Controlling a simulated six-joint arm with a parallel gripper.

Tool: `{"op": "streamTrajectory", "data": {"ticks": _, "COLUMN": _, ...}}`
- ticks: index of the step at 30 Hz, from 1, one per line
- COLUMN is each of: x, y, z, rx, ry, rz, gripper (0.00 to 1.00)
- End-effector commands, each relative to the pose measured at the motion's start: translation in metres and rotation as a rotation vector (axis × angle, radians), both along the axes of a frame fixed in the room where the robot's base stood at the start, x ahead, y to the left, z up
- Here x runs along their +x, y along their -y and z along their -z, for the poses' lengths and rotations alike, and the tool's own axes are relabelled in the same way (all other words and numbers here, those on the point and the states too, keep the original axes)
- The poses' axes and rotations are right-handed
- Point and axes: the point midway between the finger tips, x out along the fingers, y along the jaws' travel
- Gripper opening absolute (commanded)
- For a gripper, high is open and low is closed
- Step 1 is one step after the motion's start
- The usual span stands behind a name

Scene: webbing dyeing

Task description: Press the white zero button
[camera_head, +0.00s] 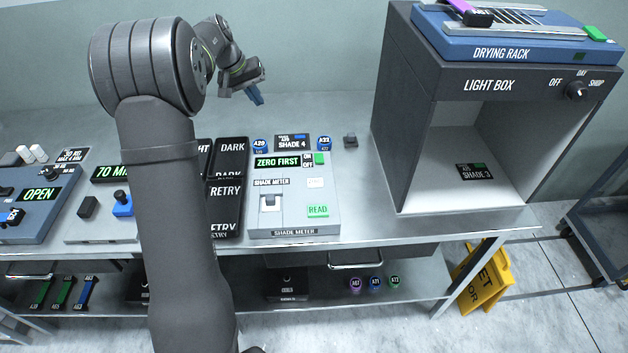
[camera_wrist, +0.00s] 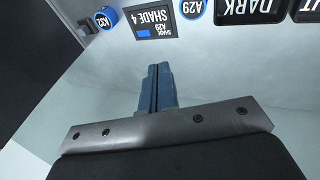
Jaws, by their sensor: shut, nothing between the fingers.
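The shade meter (camera_head: 295,226) is a light grey box on the table, right of my arm in the head view. Its green-on-black display reads "ZERO FIRST" (camera_head: 277,162). The small white button (camera_head: 315,183) sits on its right side, above the green READ button (camera_head: 318,210); its lettering is too faint to read. My gripper (camera_head: 257,99) is above the back of the table, behind the meter and apart from it. Its blue fingers (camera_wrist: 158,87) are closed together and empty. The wrist view does not show the meter.
The shade 4 card (camera_head: 292,142) lies behind the meter between blue A29 (camera_head: 260,145) and A32 (camera_head: 324,143) discs. Black DARK and RETRY bins (camera_head: 226,190) stand left of the meter. The grey light box (camera_head: 407,110) stands to the right.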

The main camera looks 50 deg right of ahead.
Motion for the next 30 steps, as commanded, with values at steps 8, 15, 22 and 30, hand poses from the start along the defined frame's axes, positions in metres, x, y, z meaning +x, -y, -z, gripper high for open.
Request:
{"op": "streamTrajectory", "data": {"ticks": 8, "x": 0.000, "y": 0.000, "z": 0.000, "rx": 0.000, "ry": 0.000, "rz": 0.000, "gripper": 0.00}}
{"op": "streamTrajectory", "data": {"ticks": 15, "x": 0.000, "y": 0.000, "z": 0.000, "rx": 0.000, "ry": 0.000, "rz": 0.000, "gripper": 0.00}}
{"op": "streamTrajectory", "data": {"ticks": 22, "x": 0.000, "y": 0.000, "z": 0.000, "rx": 0.000, "ry": 0.000, "rz": 0.001, "gripper": 0.00}}
{"op": "streamTrajectory", "data": {"ticks": 30, "x": -0.045, "y": 0.006, "z": 0.011, "rx": 0.113, "ry": 0.056, "rz": 0.139, "gripper": 0.00}}
